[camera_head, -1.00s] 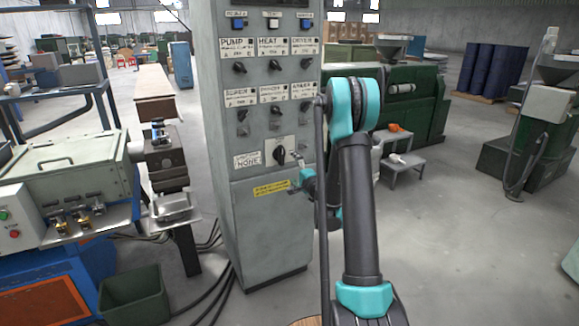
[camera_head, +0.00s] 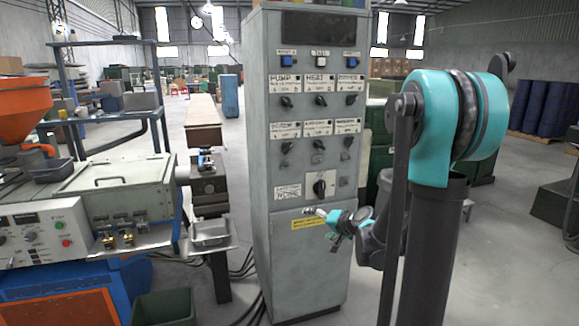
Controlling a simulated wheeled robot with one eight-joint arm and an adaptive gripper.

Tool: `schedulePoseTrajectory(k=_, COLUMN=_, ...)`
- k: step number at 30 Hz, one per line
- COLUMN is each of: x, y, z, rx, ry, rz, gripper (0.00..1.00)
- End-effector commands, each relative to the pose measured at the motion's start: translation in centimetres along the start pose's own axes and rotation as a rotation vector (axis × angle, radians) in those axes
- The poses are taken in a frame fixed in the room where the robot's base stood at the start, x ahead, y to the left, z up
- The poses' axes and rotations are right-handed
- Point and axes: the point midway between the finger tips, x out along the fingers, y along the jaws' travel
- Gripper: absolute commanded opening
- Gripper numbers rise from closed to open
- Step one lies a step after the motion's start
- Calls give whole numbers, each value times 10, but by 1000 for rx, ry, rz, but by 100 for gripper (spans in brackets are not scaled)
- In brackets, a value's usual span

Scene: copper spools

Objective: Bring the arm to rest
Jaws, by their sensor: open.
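My arm, dark grey with teal joints, fills the right of the view, its large elbow high up. My gripper (camera_head: 318,212) is small in the picture, in front of the lower part of the grey control cabinet (camera_head: 297,262). It points left, just below the large black rotary knob (camera_head: 324,184) on the cabinet's front. The gripper is open, with nothing seen between its fingers. Whether it touches the cabinet face cannot be told, but it appears apart from the knob.
At the left stands a machine with a pale metal cover (camera_head: 118,188) and an orange hopper (camera_head: 25,105). A green bin (camera_head: 163,308) and cables lie on the floor left of the cabinet. Blue drums (camera_head: 545,108) stand far right. Floor beyond my arm looks partly clear.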

Motion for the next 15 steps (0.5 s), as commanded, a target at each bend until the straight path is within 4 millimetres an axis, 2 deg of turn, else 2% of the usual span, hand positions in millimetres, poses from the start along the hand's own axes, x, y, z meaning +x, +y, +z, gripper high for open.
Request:
schedulePoseTrajectory(k=3, x=-31, y=11, z=38, rx=-104, ry=-80, rz=100, gripper=100)
schedulePoseTrajectory(k=8, x=-75, y=38, z=85, rx=-235, ry=-186, rz=249, gripper=100)
schedulePoseTrajectory(k=15, x=-148, y=92, z=143, rx=-404, ry=-326, rz=488, gripper=100)
